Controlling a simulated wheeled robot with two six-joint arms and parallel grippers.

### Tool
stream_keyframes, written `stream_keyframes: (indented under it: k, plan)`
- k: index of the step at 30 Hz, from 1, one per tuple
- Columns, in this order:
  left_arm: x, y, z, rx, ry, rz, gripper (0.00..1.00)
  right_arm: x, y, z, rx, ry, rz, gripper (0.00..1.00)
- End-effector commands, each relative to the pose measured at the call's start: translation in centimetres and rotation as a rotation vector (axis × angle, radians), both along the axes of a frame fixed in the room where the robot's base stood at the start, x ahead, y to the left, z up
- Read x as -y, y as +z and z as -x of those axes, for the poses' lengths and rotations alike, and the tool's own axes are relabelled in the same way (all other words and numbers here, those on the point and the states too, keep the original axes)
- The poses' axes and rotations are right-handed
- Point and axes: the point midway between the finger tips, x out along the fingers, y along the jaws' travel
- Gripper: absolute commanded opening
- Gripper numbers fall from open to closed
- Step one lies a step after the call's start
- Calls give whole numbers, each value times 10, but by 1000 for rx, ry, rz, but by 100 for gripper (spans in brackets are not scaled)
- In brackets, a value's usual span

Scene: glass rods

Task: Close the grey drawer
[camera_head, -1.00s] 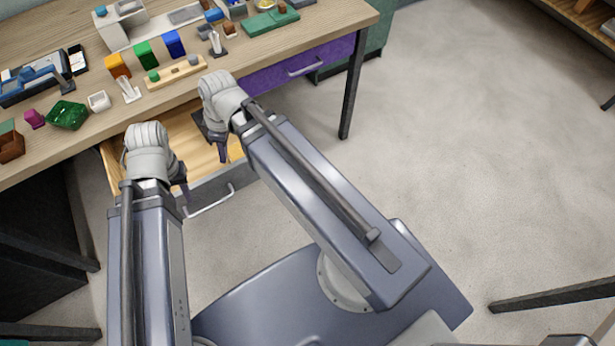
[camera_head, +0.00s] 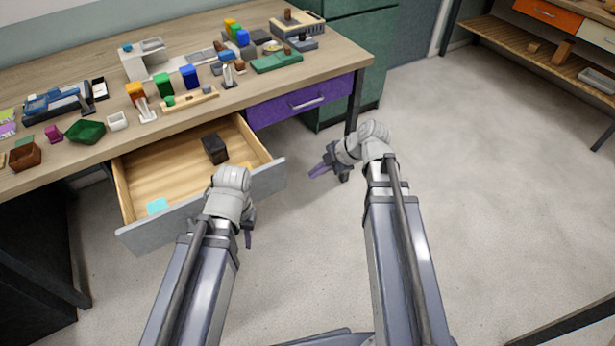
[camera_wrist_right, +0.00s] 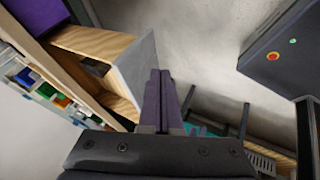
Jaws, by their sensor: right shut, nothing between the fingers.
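The grey drawer (camera_head: 132,238) is pulled well out from under the wooden table, with its pale wooden inside showing. It holds a black block (camera_head: 215,148), a light blue item (camera_head: 157,206) and a yellow item partly hidden behind my left wrist. My left gripper (camera_head: 248,232) is in front of the drawer's front panel; its fingers are mostly hidden by the wrist. My right gripper (camera_head: 322,170) is to the right of the drawer, shut and empty. In the right wrist view its fingers (camera_wrist_right: 160,100) are together beside the drawer's grey front panel (camera_wrist_right: 140,78), apparently clear of it.
A shut purple drawer (camera_head: 300,102) is right of the grey one. The tabletop (camera_head: 70,70) carries several coloured blocks, bowls and small holders. A green cabinet (camera_head: 345,107) stands beyond the table's right end. The floor (camera_head: 480,190) to the right is clear.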

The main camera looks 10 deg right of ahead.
Motion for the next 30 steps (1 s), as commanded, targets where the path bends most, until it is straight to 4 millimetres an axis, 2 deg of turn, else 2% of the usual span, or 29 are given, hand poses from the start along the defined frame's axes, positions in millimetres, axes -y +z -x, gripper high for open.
stream_keyframes:
  k: [1,6,17,18,21,30]
  plan:
    - [0,-11,0,0,0,0,36,-4,-11,-3,0,2,0,0]
    - [0,-36,0,0,0,0,36,-18,-36,-12,-2,3,1,0]
    - [0,-83,0,0,-1,0,36,-49,-83,-32,-1,2,1,0]
    - [0,-75,0,0,-1,0,36,-50,-75,-42,-2,1,1,0]
    - [0,-74,0,0,-1,0,36,-54,-74,-55,-2,0,0,0]
    - [0,-74,0,0,0,0,36,-59,-74,-68,-2,0,0,0]
